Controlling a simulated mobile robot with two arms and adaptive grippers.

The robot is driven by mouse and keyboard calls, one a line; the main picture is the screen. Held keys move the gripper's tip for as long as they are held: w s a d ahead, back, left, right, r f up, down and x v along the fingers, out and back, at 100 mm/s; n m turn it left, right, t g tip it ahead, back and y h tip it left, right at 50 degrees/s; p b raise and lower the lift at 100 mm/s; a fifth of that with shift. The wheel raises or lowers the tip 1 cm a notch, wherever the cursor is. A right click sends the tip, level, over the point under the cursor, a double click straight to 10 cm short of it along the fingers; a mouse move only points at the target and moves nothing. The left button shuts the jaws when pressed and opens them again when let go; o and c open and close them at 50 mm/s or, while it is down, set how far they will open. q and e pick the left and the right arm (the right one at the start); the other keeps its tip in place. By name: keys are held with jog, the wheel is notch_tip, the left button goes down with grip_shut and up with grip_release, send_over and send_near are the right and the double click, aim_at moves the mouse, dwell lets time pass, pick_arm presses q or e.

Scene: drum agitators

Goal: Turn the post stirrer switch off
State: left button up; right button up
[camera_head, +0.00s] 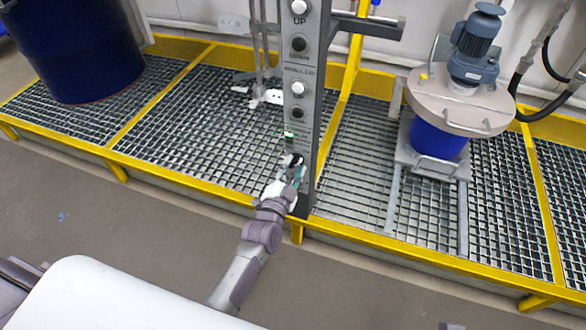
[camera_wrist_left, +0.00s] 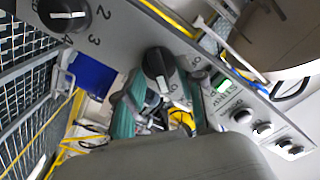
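The grey post (camera_head: 301,80) stands upright at the centre of the head view, with buttons on its face and a green light (camera_head: 289,134) lit low down. The black stirrer switch knob (camera_wrist_left: 159,72) with a pale pointer mark shows in the left wrist view, beside the lit green indicator (camera_wrist_left: 221,83). My left gripper (camera_head: 296,168) is at the low part of the post. Its teal fingers (camera_wrist_left: 160,90) lie on either side of the knob; I cannot tell whether they press on it. The gripper partly hides the knob in the head view. My right gripper is not seen.
A second black knob (camera_wrist_left: 62,13) with numbers is beside the switch. White push buttons (camera_head: 299,7) sit higher on the post. A blue drum (camera_head: 85,45) stands left on the yellow-edged grating (camera_head: 185,115); a motor-topped agitator (camera_head: 474,60) stands right.

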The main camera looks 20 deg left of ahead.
pick_arm(q)
grip_shut()
